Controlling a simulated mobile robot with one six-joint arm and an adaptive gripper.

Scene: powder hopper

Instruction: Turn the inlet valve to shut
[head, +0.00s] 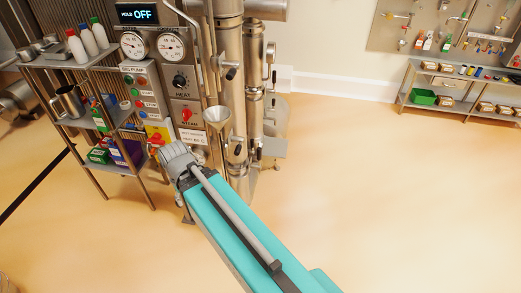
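No part I can read is labelled as the inlet valve. Several black-handled levers sit on the steel pipes, among them an upper lever (231,73) and a lower lever (237,149); I cannot tell which is the inlet valve or how it is set. My teal arm reaches from the lower right towards the machine and ends in view at a grey joint just left of and below the funnel.
The control panel has a red steam knob (186,115), a black heat knob (179,81), two gauges and a display (137,14) reading "HOLD OFF". A shelf rack (72,61) with bottles and a jug (68,101) stands left. The floor (370,180) to the right is clear.

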